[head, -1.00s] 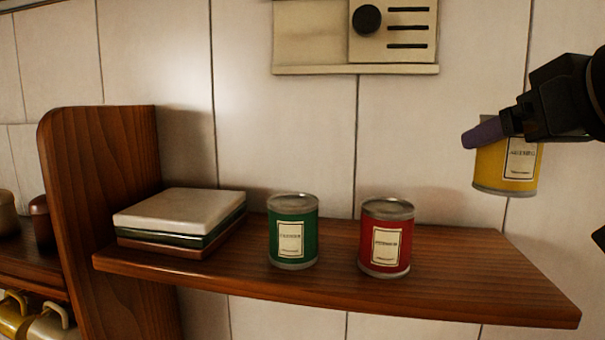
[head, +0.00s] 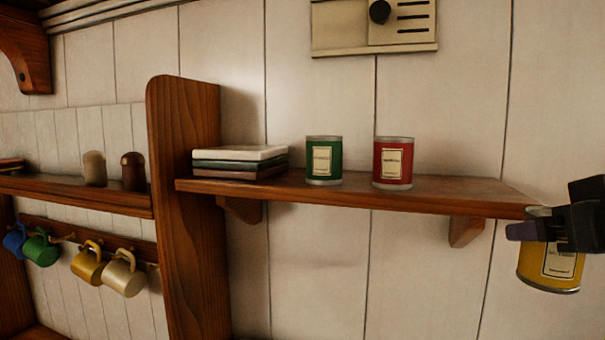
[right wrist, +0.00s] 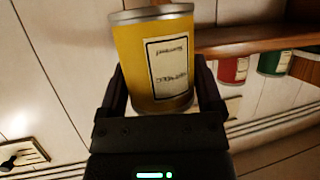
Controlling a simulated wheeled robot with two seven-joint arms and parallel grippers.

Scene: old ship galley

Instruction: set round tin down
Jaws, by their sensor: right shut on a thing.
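The round tin is a yellow can (head: 552,268) with a cream label and metal rims. My right gripper (head: 535,230) is shut on it at the right edge of the head view. The tin is in the air, off the right end of the wooden shelf (head: 440,199) and lower than its top. In the right wrist view the yellow tin (right wrist: 153,65) sits between both fingers of my right gripper (right wrist: 162,85). My left gripper is out of view.
A green tin (head: 324,160) and a red tin (head: 393,162) stand upright on the shelf, beside a stack of flat boxes (head: 239,154). The shelf's right part is clear. Mugs (head: 122,273) hang at left. A vented panel (head: 375,25) is on the wall above.

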